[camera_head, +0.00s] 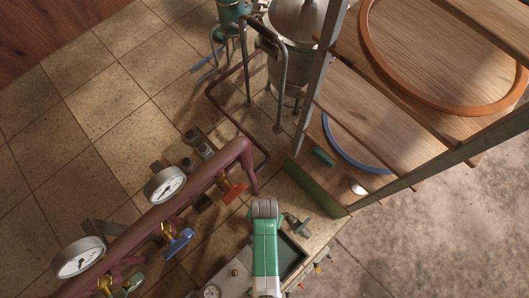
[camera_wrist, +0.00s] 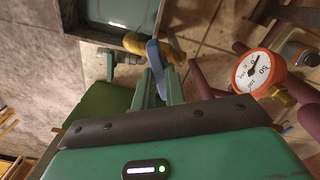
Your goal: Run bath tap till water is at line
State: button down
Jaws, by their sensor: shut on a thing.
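A brass tap with a blue lever (camera_wrist: 154,58) sits beside the rim. My gripper (camera_wrist: 160,82) is shut on the blue lever, its green fingers on either side. In the head view a dark basin (camera_head: 292,257) lies right of my arm, whose body hides the gripper's fingertips and the blue lever there.
A second small valve (camera_wrist: 110,62) is left of the tap. An orange-rimmed gauge (camera_wrist: 254,72) stands close on the right. In the head view, a maroon pipe (camera_head: 130,243) with white gauges (camera_head: 165,184) runs left of my arm. Wooden shelving (camera_head: 375,115) stands upper right.

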jog(key=n, duration=0.6)
jog(key=shift+n+p, duration=0.3)
jog(key=shift+p, duration=0.1)
dwell(0.4)
jog(key=c, duration=1.5)
grip_release()
jog(key=shift+o, duration=0.2)
notch_tip(320, 180, up, 8)
jog(key=shift+f+p, duration=0.1)
jog(key=shift+p, duration=0.55)
dwell(1.0)
